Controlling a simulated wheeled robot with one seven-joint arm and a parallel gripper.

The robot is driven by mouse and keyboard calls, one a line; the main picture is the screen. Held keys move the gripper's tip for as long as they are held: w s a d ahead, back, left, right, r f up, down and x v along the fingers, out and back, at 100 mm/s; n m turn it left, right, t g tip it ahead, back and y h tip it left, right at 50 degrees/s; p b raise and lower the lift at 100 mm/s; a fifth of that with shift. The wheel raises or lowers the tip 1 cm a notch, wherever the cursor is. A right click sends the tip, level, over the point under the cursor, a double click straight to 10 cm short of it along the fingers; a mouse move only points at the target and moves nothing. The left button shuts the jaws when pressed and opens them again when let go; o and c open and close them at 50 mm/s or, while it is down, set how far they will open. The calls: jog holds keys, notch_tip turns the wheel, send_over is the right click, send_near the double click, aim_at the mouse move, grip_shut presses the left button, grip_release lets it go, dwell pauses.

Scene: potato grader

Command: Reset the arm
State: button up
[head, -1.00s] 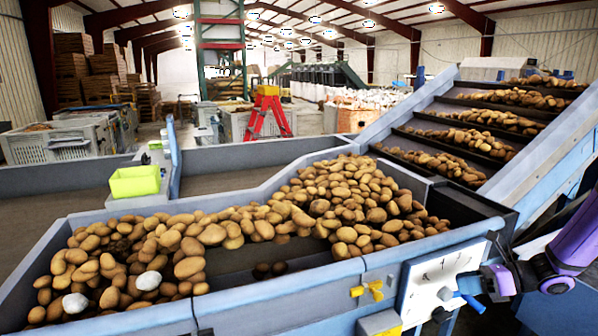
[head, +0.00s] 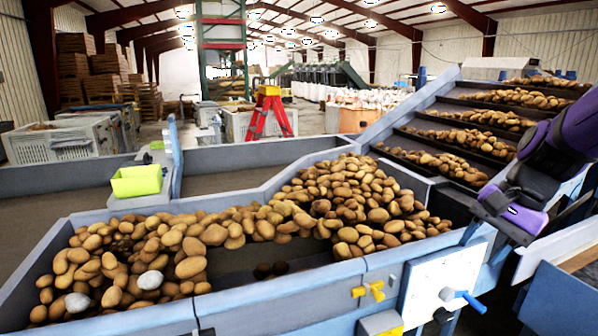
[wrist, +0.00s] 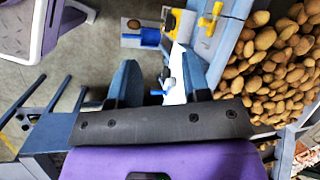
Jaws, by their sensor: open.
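My gripper (head: 484,232) is at the right in the head view, raised above the white control panel (head: 440,285). Its jaws are partly in view there. In the wrist view the two blue fingers (wrist: 160,85) stand apart with nothing between them. The purple arm comes in from the upper right, in front of the inclined conveyor. A blue-handled lever (head: 462,297) on the panel is below the gripper and apart from it.
Potatoes (head: 330,205) fill much of the grey-blue hopper, beside the inclined conveyor (head: 425,170). A yellow knob (head: 376,290) is on the hopper front. A lime-green bin (head: 136,181) sits on the left ledge. A red stepladder (head: 268,112) stands behind.

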jog(key=s+r+n+t+h, duration=0.4)
jog(key=s+r+n, duration=0.5)
jog(key=s, duration=0.3)
jog(key=shift+t, duration=0.4)
